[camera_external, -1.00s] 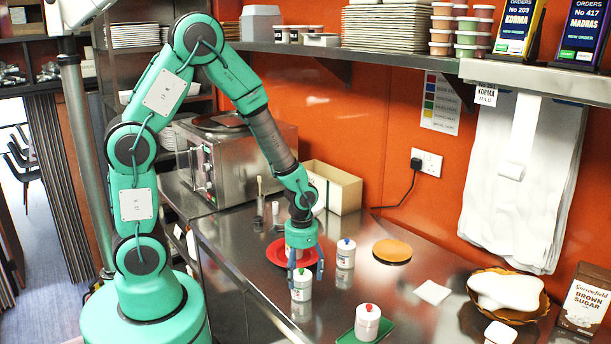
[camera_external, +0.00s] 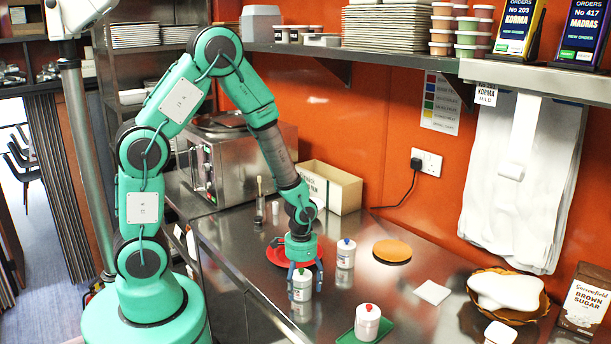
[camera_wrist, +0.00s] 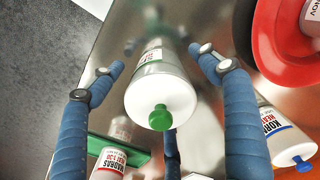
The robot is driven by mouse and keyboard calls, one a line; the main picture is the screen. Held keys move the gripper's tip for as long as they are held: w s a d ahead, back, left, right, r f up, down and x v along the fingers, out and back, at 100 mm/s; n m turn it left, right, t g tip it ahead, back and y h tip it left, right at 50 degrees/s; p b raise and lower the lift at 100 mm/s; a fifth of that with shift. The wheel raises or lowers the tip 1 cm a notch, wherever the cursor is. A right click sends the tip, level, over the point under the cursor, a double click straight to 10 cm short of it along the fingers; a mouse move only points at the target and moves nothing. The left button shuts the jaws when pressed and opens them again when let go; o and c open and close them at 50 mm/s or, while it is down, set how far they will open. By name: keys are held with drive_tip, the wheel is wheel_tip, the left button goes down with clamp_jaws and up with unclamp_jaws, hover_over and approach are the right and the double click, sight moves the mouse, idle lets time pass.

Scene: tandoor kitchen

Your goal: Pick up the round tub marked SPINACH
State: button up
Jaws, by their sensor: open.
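A white round tub with a green knob on its lid (camera_external: 301,285) stands upright on the steel counter. In the wrist view, gaps show between the tub and the fingers at left and right (camera_wrist: 158,62); a third finger is partly hidden behind the tub.
A KORMA tub with a blue knob (camera_external: 346,253) stands close on the right. A MADRAS tub with a red knob (camera_external: 367,322) sits on a green tray (camera_external: 345,339). A red plate (camera_external: 277,255) lies just behind my gripper. An orange disc (camera_external: 392,251) lies farther right.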

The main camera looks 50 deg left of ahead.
sight(301, 269)
idle(0.4)
drive_tip(key=c, duration=1.5)
drive_tip(key=shift+r, duration=0.15)
drive_tip(key=shift+r, duration=0.8)
wheel_tip(301, 269, up, 2)
drive_tip(key=shift+r+p, duration=0.1)
drive_tip(key=shift+p, duration=0.3)
drive_tip(key=s+a+r+p, duration=0.1)
drive_tip(key=s+a, duration=0.2)
drive_tip(key=s, duration=1.2)
drive_tip(key=shift+s, duration=0.35)
